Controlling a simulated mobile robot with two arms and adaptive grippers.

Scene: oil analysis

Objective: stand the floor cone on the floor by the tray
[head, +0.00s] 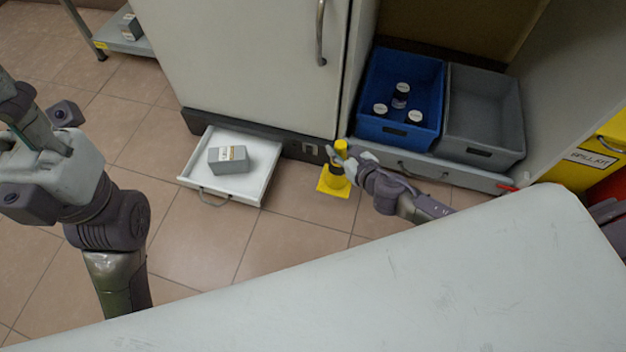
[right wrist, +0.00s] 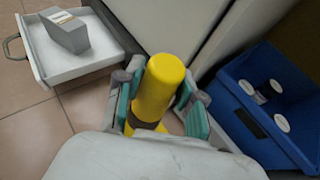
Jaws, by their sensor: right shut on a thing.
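The yellow floor cone (head: 336,181) is upright just right of the white tray (head: 254,183), a pulled-out drawer at the foot of the white cabinet. Its square base looks level at the floor; I cannot tell for sure whether it touches. My right gripper (head: 344,156) is shut on the cone's upper part. In the right wrist view the cone's rounded yellow top (right wrist: 163,80) stands between the teal finger pads, and its base is mostly hidden. My left gripper (head: 45,150) is at the left, far from the cone; its finger opening is unclear.
A grey labelled box (head: 229,160) lies in the tray. Right of the cabinet are a blue bin (head: 372,127) with several dark, white-lidded bottles and an empty grey bin (head: 478,149). A pale tabletop (head: 400,290) fills the foreground. Tiled floor before the tray is clear.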

